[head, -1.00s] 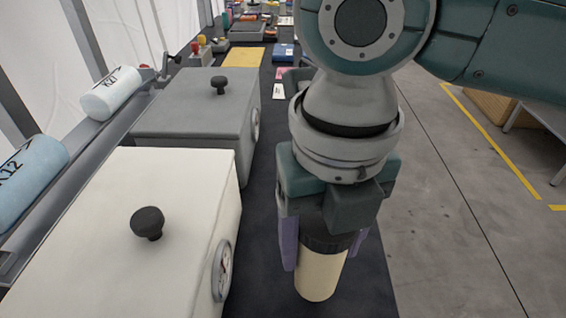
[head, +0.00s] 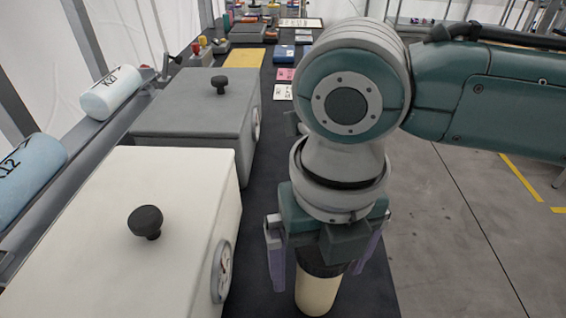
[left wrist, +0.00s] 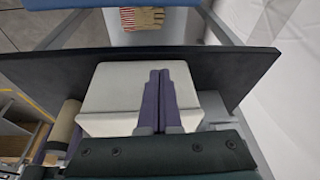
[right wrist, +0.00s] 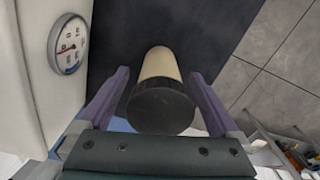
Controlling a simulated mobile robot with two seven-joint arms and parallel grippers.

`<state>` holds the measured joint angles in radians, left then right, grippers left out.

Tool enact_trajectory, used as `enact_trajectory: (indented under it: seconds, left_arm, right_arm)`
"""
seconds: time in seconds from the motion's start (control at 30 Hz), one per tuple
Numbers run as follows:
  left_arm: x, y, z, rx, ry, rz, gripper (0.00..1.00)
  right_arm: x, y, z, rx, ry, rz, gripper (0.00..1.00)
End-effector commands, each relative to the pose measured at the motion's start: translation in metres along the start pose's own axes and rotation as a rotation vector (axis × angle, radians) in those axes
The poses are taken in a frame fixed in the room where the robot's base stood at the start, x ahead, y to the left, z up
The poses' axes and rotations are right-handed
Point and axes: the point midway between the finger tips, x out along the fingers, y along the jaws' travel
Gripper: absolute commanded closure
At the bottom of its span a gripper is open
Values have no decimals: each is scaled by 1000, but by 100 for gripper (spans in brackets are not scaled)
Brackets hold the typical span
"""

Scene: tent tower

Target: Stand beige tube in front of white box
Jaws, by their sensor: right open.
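The beige tube (head: 316,291) with a black cap stands upright on the dark table top, to the right of the white box's gauge face and apart from it. The white box (head: 95,215) has a black knob on top. My right gripper (head: 320,272) is open around the tube's upper part, with a gap on each side. In the right wrist view the tube (right wrist: 160,66) stands between the spread purple fingers (right wrist: 160,78). My left gripper (left wrist: 162,75) shows only in the left wrist view, shut and empty above the white box (left wrist: 108,95).
A grey box (head: 190,115) with a black knob stands behind the white box. Two labelled cylinders, one white (head: 110,92) and one light blue (head: 28,175), lie on a rail at left. Several small items sit far down the table. The table edge is right of the tube.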

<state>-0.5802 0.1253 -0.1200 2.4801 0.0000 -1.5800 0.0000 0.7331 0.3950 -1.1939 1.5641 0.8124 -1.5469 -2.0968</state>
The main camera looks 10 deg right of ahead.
Motion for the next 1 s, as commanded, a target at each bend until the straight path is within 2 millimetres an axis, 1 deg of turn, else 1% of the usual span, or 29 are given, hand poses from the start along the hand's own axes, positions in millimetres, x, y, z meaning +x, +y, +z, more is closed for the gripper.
enact_trajectory:
  seconds: [0.17,0.27,0.37,0.6,0.7,0.83,1.0]
  left_arm:
    - [0,0,0,1,0,0,100]
    - [-3,0,-1,0,0,0,100]
    - [-5,0,-2,0,0,0,100]
    - [-12,0,-4,-2,1,2,100]
    - [-13,1,-5,-5,1,4,100]
    - [-14,2,-5,-8,2,7,100]
    - [-15,2,-5,-9,2,7,100]
  right_arm:
    - [-1,0,0,0,0,0,2]
    - [-7,0,0,0,-1,1,2]
    - [-21,0,1,-1,-2,2,2]
    - [-76,0,2,-1,-5,3,2]
    - [-96,0,1,-1,-4,2,2]
    - [-114,0,1,1,-2,2,2]
    - [-123,0,0,1,0,1,2]
